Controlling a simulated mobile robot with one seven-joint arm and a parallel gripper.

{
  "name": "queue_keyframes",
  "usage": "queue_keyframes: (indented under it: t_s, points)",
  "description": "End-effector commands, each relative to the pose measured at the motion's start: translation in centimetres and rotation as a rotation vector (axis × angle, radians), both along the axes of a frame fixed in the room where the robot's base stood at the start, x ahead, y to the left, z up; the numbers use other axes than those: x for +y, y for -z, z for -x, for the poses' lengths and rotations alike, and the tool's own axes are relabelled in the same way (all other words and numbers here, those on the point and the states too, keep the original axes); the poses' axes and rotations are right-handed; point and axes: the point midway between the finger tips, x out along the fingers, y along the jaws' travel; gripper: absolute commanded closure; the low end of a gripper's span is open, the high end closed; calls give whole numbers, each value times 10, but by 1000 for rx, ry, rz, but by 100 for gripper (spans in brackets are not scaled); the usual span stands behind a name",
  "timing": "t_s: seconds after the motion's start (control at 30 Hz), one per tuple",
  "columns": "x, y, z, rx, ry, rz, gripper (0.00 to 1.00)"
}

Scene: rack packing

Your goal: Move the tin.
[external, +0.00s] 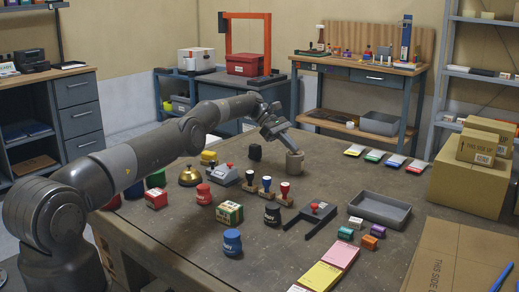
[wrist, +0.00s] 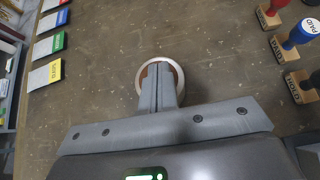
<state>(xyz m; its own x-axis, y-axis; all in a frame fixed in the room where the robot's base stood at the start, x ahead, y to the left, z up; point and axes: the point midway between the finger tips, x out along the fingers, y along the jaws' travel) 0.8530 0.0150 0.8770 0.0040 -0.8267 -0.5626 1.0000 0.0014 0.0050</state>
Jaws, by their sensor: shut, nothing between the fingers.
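A short round grey-brown container (external: 295,163), which looks like the tin, stands upright on the table beyond the stamps. In the wrist view its pale ring-shaped rim (wrist: 141,81) shows around my fingertips, with a brown inside. My gripper (external: 284,146) is shut and empty, pointing down at the container; it also shows in the wrist view (wrist: 161,68). The fingers cover the middle and near part of the container. I cannot tell whether the fingertips are above the rim or inside it.
Stamps (external: 284,193), a brass bell (external: 190,175) and ink pots (external: 232,242) stand nearer. A grey tray (external: 379,209) and cardboard boxes (external: 468,174) are at the right. Coloured pads (external: 374,156) lie along the far edge. The table between container and tray is clear.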

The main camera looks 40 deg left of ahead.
Motion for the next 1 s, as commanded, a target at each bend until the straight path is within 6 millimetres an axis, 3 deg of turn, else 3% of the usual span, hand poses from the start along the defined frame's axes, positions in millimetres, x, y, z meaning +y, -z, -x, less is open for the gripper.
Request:
queue_keyframes:
  t_s: [0.03,0.33,0.57,1.0]
  points:
    - [3,8,2,16,-1,-11,100]
    - [1,-11,1,10,0,-7,100]
    - [1,-43,2,7,0,-8,100]
    - [-12,-52,7,9,0,-3,100]
